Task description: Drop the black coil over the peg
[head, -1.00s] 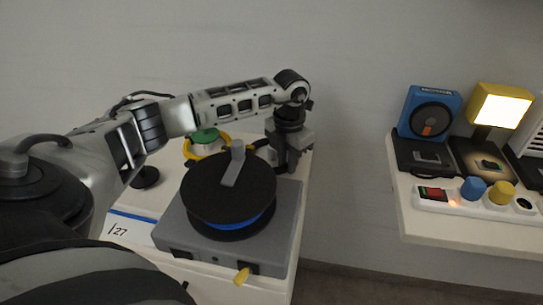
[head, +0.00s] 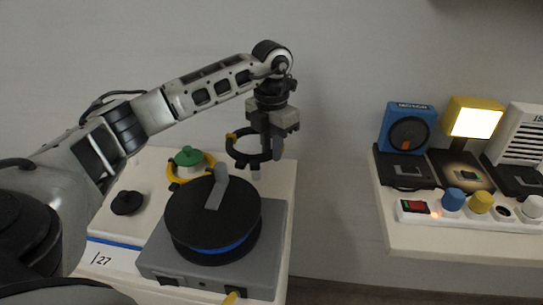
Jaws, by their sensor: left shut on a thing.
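The black coil (head: 238,156) is a dark ring with a small orange-yellow band on its left side. My left gripper (head: 272,146) is shut on its right side and holds it in the air, behind and right of the green-topped post. That post (head: 188,157) has a green cap and a yellow coil (head: 178,177) around it. A short black knob on a round foot (head: 127,203) stands left of it. I cannot tell which of these is the peg.
A grey box (head: 272,235) bears a large black reel (head: 205,205) with a blue band and a grey arm, in front of the posts. The white table (head: 150,170) has a label. A white shelf (head: 440,240) at right holds a blue device, lamp and power strip.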

